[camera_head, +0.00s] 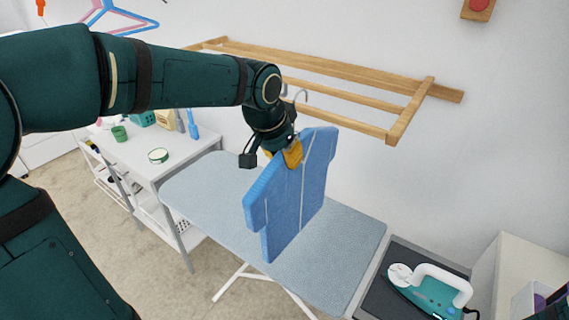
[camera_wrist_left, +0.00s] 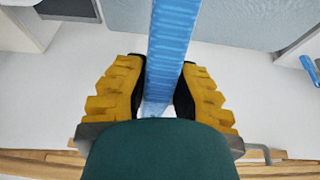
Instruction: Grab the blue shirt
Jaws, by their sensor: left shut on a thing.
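The blue shirt (camera_head: 292,197) is a stiff folded slab, held on edge above the ironing board (camera_head: 205,181). My left gripper (camera_head: 293,153) is shut on the shirt near its upper edge. In the left wrist view, the yellow-and-black fingers of the left gripper (camera_wrist_left: 158,95) press on both sides of the blue shirt (camera_wrist_left: 172,40). The shirt's lower end appears above the board; I cannot tell whether it touches it. My right gripper is not in view.
A wooden wall rack (camera_head: 390,92) is close behind the gripper. An iron (camera_head: 425,290) sits on a dark pad at the right. A white shelf table (camera_head: 135,155) with a green cup and bottles is at the left. Hangers (camera_head: 110,18) hang upper left.

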